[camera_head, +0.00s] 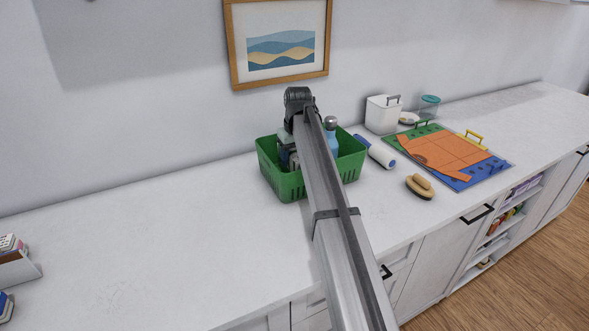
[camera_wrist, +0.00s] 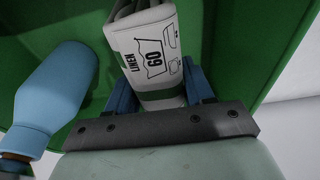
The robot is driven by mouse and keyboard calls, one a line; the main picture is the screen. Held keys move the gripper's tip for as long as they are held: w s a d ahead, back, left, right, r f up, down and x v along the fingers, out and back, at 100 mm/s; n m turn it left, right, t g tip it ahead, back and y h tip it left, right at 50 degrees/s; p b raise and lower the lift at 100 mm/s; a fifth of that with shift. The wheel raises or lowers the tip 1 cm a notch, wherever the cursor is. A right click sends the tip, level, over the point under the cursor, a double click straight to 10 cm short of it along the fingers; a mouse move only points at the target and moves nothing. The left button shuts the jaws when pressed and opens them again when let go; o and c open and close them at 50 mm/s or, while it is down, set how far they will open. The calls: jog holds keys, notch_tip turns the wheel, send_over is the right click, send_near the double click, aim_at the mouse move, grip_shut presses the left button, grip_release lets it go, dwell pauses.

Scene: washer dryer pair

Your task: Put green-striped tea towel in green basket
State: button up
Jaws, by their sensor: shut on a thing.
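The folded tea towel (camera_wrist: 150,45) is pale, with a printed "LINEN 60" label and a green stripe near my fingers in the wrist view. My gripper (camera_wrist: 161,88) is shut on it, with a blue finger on each side. The green basket (camera_wrist: 225,40) surrounds the towel in that view; I cannot tell whether the towel touches its floor. In the head view the green basket (camera_head: 285,187) stands on the counter against the wall. My arm crosses in front of it and hides its middle. The towel is not clearly seen there.
A blue bottle (camera_wrist: 58,95) is in the basket beside the towel; it also shows in the head view (camera_head: 331,140). Right of the basket are a white roll (camera_head: 381,155), a brush (camera_head: 420,187) and a colourful board (camera_head: 445,155). The counter to the left is mostly clear.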

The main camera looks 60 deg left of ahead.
aim_at(295, 151)
jog(key=shift+f, duration=2.2)
jog(key=shift+f, duration=0.15)
jog(key=o, duration=1)
jog(key=shift+o, duration=0.2)
jog(key=r, duration=0.4)
jog(key=d+r, duration=0.1)
jog(key=r, duration=0.7)
jog(key=shift+d+r, duration=0.1)
jog(key=shift+d, duration=0.25)
